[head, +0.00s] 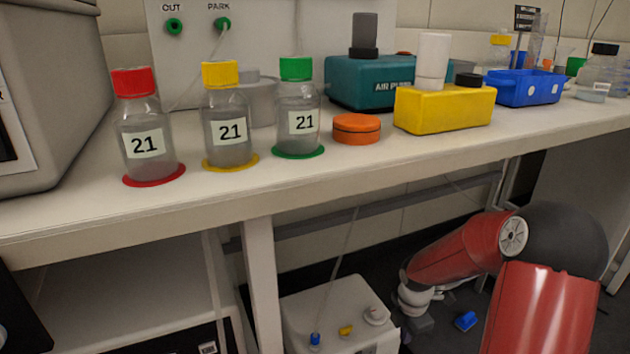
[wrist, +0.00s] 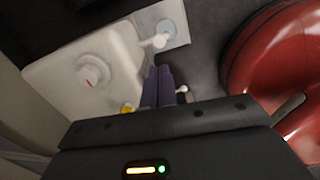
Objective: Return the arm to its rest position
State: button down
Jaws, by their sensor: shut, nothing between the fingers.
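My gripper (wrist: 158,72) is shut and empty; its two dark fingers lie together in the wrist view. It is below the bench, close to a white box (wrist: 58,62) with a round dial (wrist: 93,72) and a yellow knob (wrist: 127,107). I cannot tell whether the fingers touch the box. In the head view my red arm (head: 455,252) is folded low at the right, under the bench top. The white box (head: 318,305) also shows there, on the floor to the left of the arm. The gripper's fingers cannot be made out clearly in the head view.
The bench (head: 250,195) carries three bottles marked 21, capped red (head: 133,82), yellow (head: 220,74) and green (head: 296,69). An orange disc (head: 357,129), yellow block (head: 445,110), teal air pump (head: 370,82) and blue tray (head: 525,88) stand right. A bench leg (head: 262,285) is left of the box.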

jog(key=s+a+r+m+t+h+p, duration=0.1)
jog(key=s+r+m, duration=0.15)
jog(key=r, duration=0.35)
jog(key=s+a+r+m+h, duration=0.1)
jog(key=a+r+m, duration=0.15)
jog(key=r, duration=0.35)
jog(key=s+a+r+m+t+y+p, duration=0.1)
jog(key=s+a+r+m+t, duration=0.1)
jog(key=s+r+m, duration=0.6)
jog(key=s+a+r+m+t+y+p, duration=0.1)
jog(key=s+a+r+m+t, duration=0.1)
jog(key=s+a+r+m, duration=0.3)
jog(key=s+r+m, duration=0.2)
jog(key=s+r, duration=0.2)
jog(key=s, duration=0.1)
jog(key=shift+m+p, duration=0.3)
jog(key=shift+m, duration=0.1)
jog(key=shift+r, duration=0.1)
